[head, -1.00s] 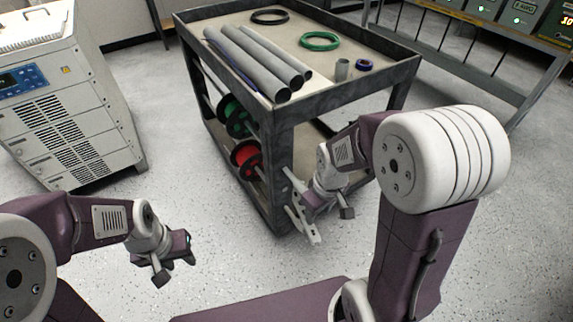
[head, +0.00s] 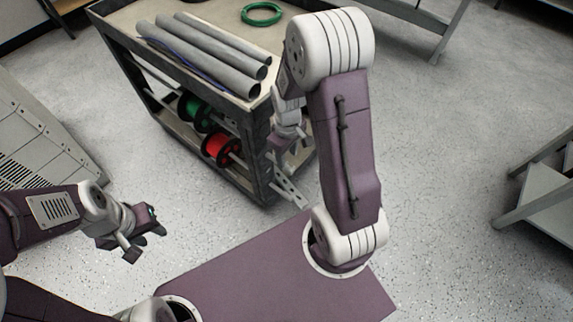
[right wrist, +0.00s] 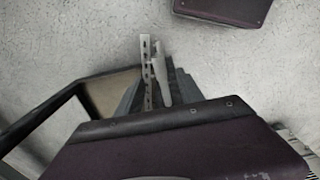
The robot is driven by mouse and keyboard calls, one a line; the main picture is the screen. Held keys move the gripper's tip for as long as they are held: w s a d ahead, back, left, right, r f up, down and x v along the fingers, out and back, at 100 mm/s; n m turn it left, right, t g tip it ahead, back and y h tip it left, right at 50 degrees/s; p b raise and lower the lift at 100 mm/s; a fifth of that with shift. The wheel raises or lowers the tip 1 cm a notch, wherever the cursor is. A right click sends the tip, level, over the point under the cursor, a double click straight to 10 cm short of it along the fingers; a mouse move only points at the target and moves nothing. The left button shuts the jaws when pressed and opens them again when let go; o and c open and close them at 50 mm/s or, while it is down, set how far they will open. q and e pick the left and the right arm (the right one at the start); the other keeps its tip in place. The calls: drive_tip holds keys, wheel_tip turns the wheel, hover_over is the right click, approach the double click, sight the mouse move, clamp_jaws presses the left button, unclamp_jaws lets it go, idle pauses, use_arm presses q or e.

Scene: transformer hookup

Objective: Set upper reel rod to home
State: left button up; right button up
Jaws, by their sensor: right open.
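On the cart's near side, a green reel (head: 194,111) and a red reel (head: 218,148) hang on thin grey rods (head: 236,158). A pale slotted bracket (head: 290,190) sticks out at the cart's near corner post and also shows in the right wrist view (right wrist: 148,72). My right gripper (head: 292,143) is open, beside that post above the bracket, partly hidden by my arm; no rod shows between its fingers. My left gripper (head: 143,243) is open and empty over the floor, away from the cart.
The cart top (head: 120,15) carries several grey pipes (head: 205,55) and a green cable coil (head: 261,14). A grey cabinet (head: 30,135) stands at the left and a metal bench (head: 540,190) at the right. The floor between cart and bench is clear.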

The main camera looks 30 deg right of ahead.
sight(288, 167)
wheel_tip(288, 167, down, 6)
drive_tip(key=shift+f+b, duration=0.2)
drive_tip(key=shift+b, duration=0.85)
clamp_jaws()
idle(0.5)
